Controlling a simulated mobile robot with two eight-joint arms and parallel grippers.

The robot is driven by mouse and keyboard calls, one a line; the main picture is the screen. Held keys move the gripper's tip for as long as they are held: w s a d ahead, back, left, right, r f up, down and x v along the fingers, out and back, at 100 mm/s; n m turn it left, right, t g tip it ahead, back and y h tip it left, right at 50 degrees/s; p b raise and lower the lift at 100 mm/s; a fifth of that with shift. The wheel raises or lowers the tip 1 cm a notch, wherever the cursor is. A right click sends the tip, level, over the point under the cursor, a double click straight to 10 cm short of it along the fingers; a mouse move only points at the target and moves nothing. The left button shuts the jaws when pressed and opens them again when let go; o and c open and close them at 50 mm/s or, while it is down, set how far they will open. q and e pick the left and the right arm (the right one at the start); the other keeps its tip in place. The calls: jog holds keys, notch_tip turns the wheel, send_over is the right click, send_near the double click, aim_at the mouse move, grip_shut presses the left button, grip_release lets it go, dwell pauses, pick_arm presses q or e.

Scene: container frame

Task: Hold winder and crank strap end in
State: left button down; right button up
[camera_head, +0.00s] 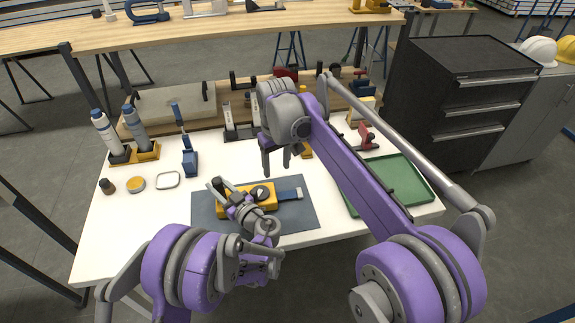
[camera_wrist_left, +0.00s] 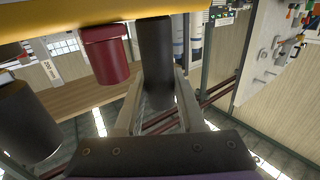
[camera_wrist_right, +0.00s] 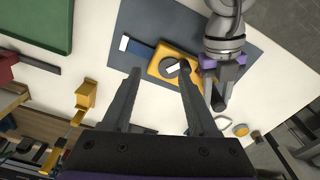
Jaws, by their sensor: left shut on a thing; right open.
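The winder (camera_head: 268,204) is a yellow block with a round black hub, lying on a dark grey mat (camera_head: 305,215). A blue strap (camera_head: 288,195) with a pale end extends from its right side. It also shows in the right wrist view (camera_wrist_right: 157,66). My left gripper (camera_head: 222,193) is at the winder's left end; in the left wrist view (camera_wrist_left: 157,98) its fingers are shut on a dark cylindrical grip (camera_wrist_left: 155,50) under the yellow body. My right gripper (camera_head: 282,160) is open and empty above and behind the winder; its fingers (camera_wrist_right: 160,72) frame it from above, apart from it.
A green tray (camera_head: 430,190) lies at the right of the white table. Two bottles in a yellow holder (camera_head: 147,154), a blue tool (camera_head: 190,163), a small jar (camera_head: 107,187) and a ring (camera_head: 167,180) stand left. A red-handled clamp (camera_head: 367,137) is at the back right.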

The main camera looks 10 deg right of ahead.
jog(key=d+m, duration=0.1)
jog(key=m, duration=0.2)
jog(key=d+m, duration=0.1)
jog(key=m, duration=0.2)
jog(key=s+m, duration=0.1)
jog(key=m, duration=0.3)
jog(key=shift+d+r, duration=0.1)
jog(key=shift+d, duration=0.3)
jog(key=shift+w, duration=0.1)
jog(key=n, duration=2.8)
send_near(253, 192)
jog(key=shift+g, duration=0.4)
jog(key=f, duration=1)
jog(key=shift+w+a+f, duration=0.1)
jog(key=shift+w+f, duration=0.1)
jog(key=shift+w, duration=0.05)
grip_shut()
